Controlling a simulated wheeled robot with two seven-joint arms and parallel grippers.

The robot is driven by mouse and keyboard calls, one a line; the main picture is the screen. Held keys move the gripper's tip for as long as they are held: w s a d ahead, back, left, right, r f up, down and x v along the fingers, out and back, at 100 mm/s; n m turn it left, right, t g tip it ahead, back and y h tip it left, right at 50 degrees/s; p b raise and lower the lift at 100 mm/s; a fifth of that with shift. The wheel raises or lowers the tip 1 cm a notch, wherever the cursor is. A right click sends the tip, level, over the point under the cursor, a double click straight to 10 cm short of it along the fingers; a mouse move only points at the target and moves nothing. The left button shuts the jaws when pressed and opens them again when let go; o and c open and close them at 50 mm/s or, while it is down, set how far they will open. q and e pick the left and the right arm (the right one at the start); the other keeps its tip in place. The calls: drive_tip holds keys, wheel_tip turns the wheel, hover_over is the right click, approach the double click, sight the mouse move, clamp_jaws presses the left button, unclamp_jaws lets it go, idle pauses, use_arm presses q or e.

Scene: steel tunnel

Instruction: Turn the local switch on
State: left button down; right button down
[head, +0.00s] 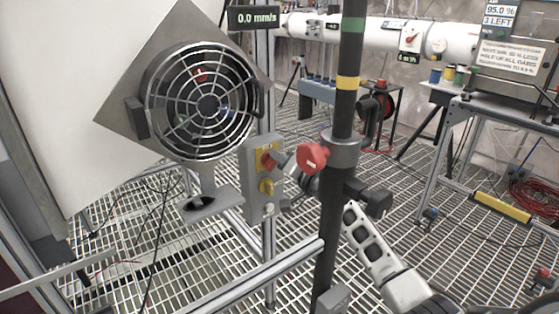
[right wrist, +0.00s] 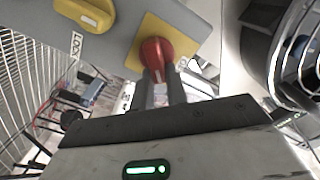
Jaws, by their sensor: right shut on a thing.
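A grey switch box (head: 254,196) stands on a post below a round caged fan. It carries a red rotary knob (head: 267,159) on a yellow plate and, below it, a yellow knob (head: 266,187). My right gripper (head: 281,163) reaches in behind the dark pole and is at the red knob. In the right wrist view the red knob (right wrist: 155,54) sits between the fingertips (right wrist: 160,88), which are shut on it. The yellow knob (right wrist: 96,14) is clear of the fingers there. My left gripper is not in view.
A dark pole (head: 342,110) with a red-handled valve (head: 313,157) stands in front of my right arm. The caged fan (head: 205,100) is above left of the box. A display (head: 254,18) reads 0.0 mm/s. A bench (head: 500,110) stands at right.

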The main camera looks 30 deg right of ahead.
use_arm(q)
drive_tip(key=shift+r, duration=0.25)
use_arm(e)
drive_tip(key=shift+d+f+m, duration=0.1)
drive_tip(key=shift+f+m, duration=0.1)
drive_tip(key=shift+m, duration=1.2)
drive_tip(key=shift+d+f+m, duration=0.1)
drive_tip(key=shift+f+m, duration=0.15)
drive_tip(key=shift+m, duration=1.15)
drive_tip(key=shift+f+m, duration=0.2)
drive_tip(key=shift+m, duration=1.2)
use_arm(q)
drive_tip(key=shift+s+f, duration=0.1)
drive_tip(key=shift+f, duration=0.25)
use_arm(e)
drive_tip(key=c, duration=1.4)
unclamp_jaws()
